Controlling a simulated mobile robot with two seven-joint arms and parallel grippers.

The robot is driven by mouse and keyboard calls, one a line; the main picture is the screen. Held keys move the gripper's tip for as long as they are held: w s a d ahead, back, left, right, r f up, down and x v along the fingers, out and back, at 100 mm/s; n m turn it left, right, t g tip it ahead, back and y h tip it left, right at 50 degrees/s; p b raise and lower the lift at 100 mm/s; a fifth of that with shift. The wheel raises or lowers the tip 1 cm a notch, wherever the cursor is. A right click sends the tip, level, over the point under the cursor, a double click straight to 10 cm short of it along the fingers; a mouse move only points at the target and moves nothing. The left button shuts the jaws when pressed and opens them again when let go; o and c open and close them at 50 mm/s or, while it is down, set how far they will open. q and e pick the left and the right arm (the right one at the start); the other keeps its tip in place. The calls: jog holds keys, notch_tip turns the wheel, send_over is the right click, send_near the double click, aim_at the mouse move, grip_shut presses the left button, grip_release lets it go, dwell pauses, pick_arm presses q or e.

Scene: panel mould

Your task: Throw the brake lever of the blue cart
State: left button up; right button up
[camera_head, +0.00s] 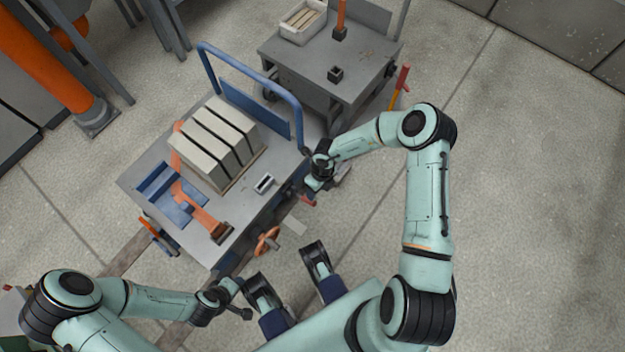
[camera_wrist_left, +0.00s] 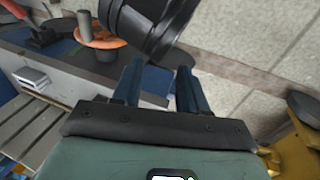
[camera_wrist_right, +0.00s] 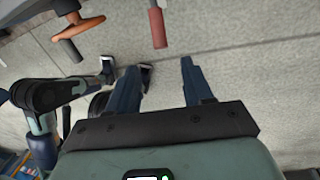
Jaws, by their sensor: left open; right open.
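The blue cart (camera_head: 286,165) has a grey deck and a blue push handle and stands left of centre in the head view. A red-gripped lever (camera_head: 308,200), which looks like its brake lever, sticks out at the cart's near right side. In the right wrist view the red grip (camera_wrist_right: 158,27) lies ahead of the fingers, apart from them. My right gripper (camera_head: 317,182) is open and empty beside the cart's right corner; its fingers also show in the right wrist view (camera_wrist_right: 160,66). My left gripper (camera_head: 235,288) is open and empty near the cart's front corner; its fingers show in the left wrist view (camera_wrist_left: 160,68).
An orange handwheel (camera_head: 267,240) juts from the cart's near side. Pale slabs (camera_head: 215,140) and an orange clamp (camera_head: 190,195) are on the deck. A grey cart (camera_head: 300,55) with a red-and-yellow lever (camera_head: 401,86) stands behind. Floor at the right is clear.

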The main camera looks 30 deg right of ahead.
aim_at(313, 202)
jog(key=f+b, duration=0.1)
jog(key=f, duration=0.2)
jog(key=a+f, duration=0.1)
jog(key=f, duration=0.2)
jog(key=f+b, duration=0.1)
jog(key=f, duration=0.2)
jog(key=shift+s+a+b, duration=0.2)
jog(key=shift+b, duration=0.15)
jog(key=shift+a+f, duration=0.1)
jog(key=shift+f, duration=0.75)
pick_arm(q)
jog(key=shift+t+y, duration=0.3)
jog(key=shift+y, duration=0.1)
jog(key=f, duration=0.1)
jog(key=w+a+f, duration=0.1)
jog(key=f, duration=0.1)
jog(key=w+a+f, duration=0.1)
jog(key=shift+w+a+f, duration=0.15)
jog(key=shift+a+f, duration=0.05)
jog(key=shift+f, duration=0.1)
pick_arm(e)
grip_shut()
